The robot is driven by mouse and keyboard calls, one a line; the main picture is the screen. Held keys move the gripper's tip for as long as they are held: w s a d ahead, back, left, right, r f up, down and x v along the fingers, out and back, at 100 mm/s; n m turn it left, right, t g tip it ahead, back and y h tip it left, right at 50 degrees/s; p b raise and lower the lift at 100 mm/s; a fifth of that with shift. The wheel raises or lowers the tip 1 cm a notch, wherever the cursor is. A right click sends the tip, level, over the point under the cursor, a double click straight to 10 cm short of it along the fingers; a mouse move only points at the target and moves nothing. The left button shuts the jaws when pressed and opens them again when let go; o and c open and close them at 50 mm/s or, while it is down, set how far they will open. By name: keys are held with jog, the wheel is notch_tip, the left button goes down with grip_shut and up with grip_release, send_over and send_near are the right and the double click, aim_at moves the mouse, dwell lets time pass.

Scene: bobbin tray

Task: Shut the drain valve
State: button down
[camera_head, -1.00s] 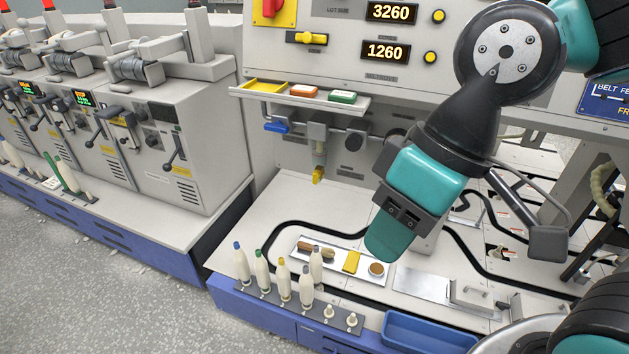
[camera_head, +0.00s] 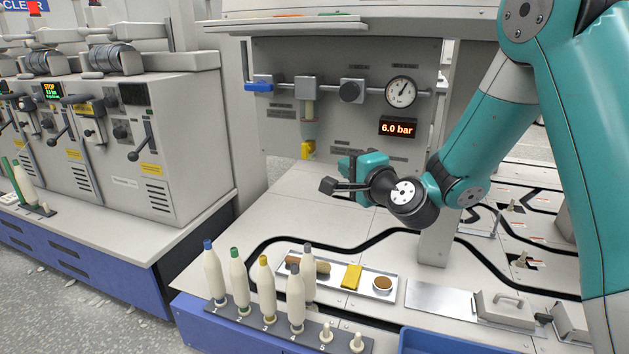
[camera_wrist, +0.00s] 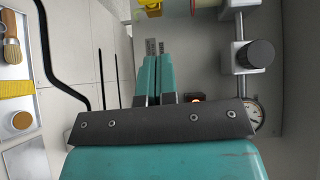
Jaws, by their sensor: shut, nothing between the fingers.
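The yellow drain valve (camera_head: 307,150) hangs at the bottom of the filter bowl (camera_head: 309,120) on the grey panel. Which way its handle is turned is too small to tell. My gripper (camera_head: 347,167) is to the right of the valve and slightly lower in the head view, apart from it. In the wrist view my gripper's teal fingers (camera_wrist: 154,75) lie side by side, shut and empty. The filter bowl shows only in part at the top edge of that view (camera_wrist: 210,9).
A blue lever (camera_head: 260,87), a black knob (camera_head: 351,91) and a gauge (camera_head: 401,92) share the pipe above. A display (camera_head: 397,128) reads 6.0 bar. Several bobbins (camera_head: 266,287) stand before a metal tray (camera_head: 336,286) on the table below.

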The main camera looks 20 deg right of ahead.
jog(key=d+f, duration=0.1)
jog(key=p, duration=0.5)
send_near(308, 145)
jog(key=w+d, duration=0.2)
jog(key=w, duration=0.2)
jog(key=shift+w+a+f+m+t+h, duration=0.2)
jog(key=shift+w+a, duration=0.15)
jog(key=shift+a, duration=0.15)
jog(key=shift+w+a+f+m+t+h, duration=0.1)
jog(key=shift+w+a+f+m, duration=0.1)
jog(key=shift+w+a, duration=0.7)
jog(key=shift+a, duration=0.25)
jog(key=shift+r+p, duration=0.2)
jog(key=shift+p, duration=0.3)
jog(key=shift+r+n+g+p, duration=0.15)
jog(key=shift+n+g+p, duration=0.5)
jog(key=shift+p, duration=0.25)
